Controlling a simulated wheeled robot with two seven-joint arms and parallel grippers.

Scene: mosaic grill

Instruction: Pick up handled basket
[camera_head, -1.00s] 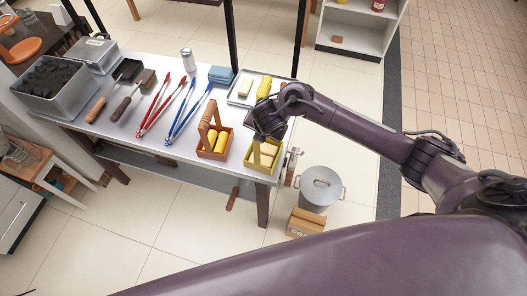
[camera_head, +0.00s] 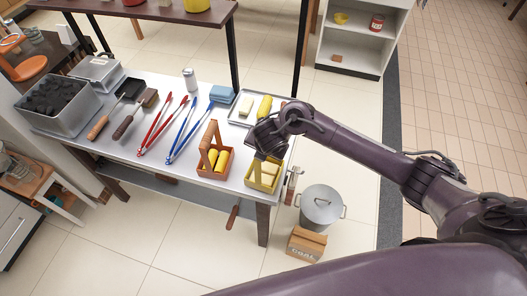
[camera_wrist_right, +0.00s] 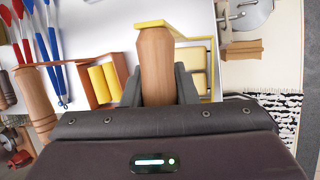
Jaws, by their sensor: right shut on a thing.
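A yellow handled basket (camera_head: 264,181) holding pale yellow blocks is at the right front corner of the table. My right gripper (camera_head: 264,152) is above it, its fingers pointing down. In the right wrist view, the gripper (camera_wrist_right: 157,82) is shut around the basket's wooden handle grip (camera_wrist_right: 157,55), one finger on each side. The yellow basket (camera_wrist_right: 208,44) shows behind the grip, partly hidden by it and a finger. I cannot tell if the basket is clear of the tabletop. My left gripper is not in view.
An orange handled basket (camera_head: 200,168) with yellow rolls stands just left, its handle upright; it also shows in the right wrist view (camera_wrist_right: 117,68). A tray (camera_head: 238,117) lies behind. Tongs lie further left. A grey pot (camera_head: 321,207) and cardboard box (camera_head: 305,243) stand on the floor to the right.

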